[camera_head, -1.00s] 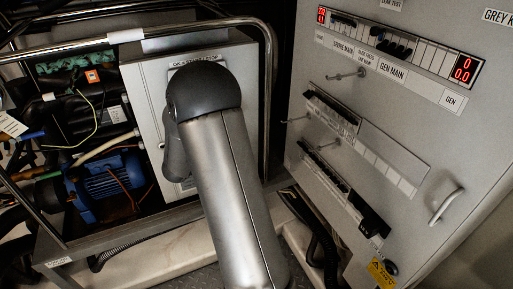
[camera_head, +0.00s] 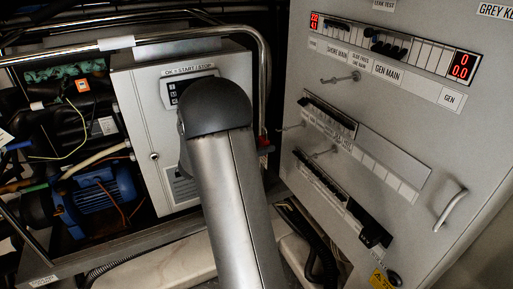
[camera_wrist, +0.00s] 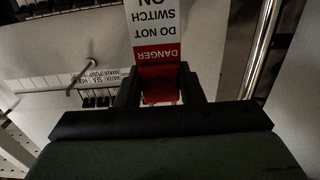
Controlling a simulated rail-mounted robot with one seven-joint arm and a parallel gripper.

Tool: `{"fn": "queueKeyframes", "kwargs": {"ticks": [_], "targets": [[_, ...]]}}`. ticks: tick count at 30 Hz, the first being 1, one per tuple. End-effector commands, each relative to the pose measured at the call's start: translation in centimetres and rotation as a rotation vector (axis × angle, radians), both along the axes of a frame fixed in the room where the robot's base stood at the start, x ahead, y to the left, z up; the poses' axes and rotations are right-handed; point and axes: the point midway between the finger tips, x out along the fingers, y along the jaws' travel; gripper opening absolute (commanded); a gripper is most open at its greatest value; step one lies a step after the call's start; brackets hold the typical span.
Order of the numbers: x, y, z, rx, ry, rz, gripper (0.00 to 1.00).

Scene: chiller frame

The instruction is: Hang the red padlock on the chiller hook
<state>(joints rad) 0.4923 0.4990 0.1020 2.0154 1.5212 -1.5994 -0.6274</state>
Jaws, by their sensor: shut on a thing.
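My gripper (camera_wrist: 160,92) is shut on the red padlock (camera_wrist: 160,82) in the wrist view. A red and white danger tag (camera_wrist: 156,35) with upside-down lettering shows just beyond the padlock. In the head view my arm hides most of the gripper; a small red piece (camera_head: 264,143), likely the padlock, shows at its right edge. Metal hooks stick out of the grey panel at right: an upper hook (camera_head: 343,78), a left hook (camera_head: 291,127) and a lower hook (camera_head: 324,152). I cannot tell which is the chiller hook. One hook (camera_wrist: 85,76) shows left of the padlock in the wrist view, apart from it.
The grey switch panel (camera_head: 420,130) has breaker rows and a door handle (camera_head: 449,208). A bent metal rail (camera_head: 262,70) runs in front of the control box (camera_head: 135,115). A blue motor (camera_head: 100,190) and hoses are at left. Open space lies between rail and panel.

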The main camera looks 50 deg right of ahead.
Motion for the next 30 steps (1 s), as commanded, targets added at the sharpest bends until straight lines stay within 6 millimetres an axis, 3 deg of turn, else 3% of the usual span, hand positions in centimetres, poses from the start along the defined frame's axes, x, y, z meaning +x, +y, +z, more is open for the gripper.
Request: {"fn": "queueKeyframes", "kwargs": {"ticks": [30], "targets": [[-2.1,-5.3,-1.0,-0.001,0.0,0.001,0.07]]}}
